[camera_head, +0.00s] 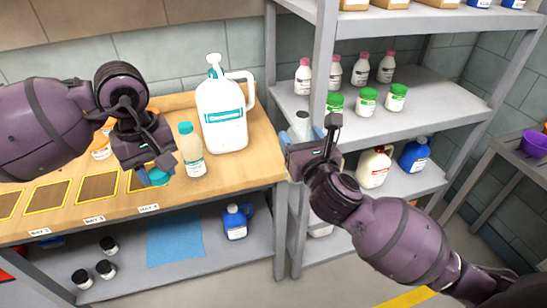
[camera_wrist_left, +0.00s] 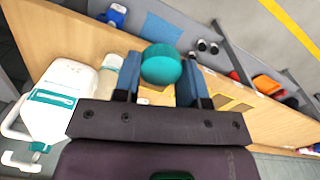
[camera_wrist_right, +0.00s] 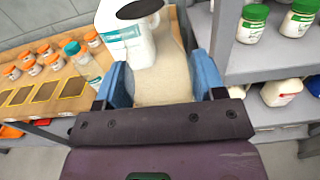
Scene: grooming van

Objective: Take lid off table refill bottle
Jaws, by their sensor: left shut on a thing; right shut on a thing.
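My left gripper (camera_head: 158,172) is shut on a round teal lid (camera_wrist_left: 161,65), held over the table near its front edge. The lid also shows in the head view (camera_head: 156,177). My right gripper (camera_wrist_right: 165,85) is shut on a pale cream bottle (camera_wrist_right: 162,75). Its top shows a dark oval opening with no lid on it. In the head view this bottle (camera_head: 301,124) is partly hidden behind my right gripper (camera_head: 306,145), beside the shelf. Another bottle (camera_head: 191,155) with a teal cap stands upright on the table (camera_head: 262,150), right of my left gripper.
A large white pump jug (camera_head: 222,115) stands at the back right of the table. Orange-capped jars (camera_wrist_right: 30,65) stand behind my left gripper. The shelf rack (camera_head: 430,95) at right holds pink-capped bottles and green-lidded jars. The table's front right corner is clear.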

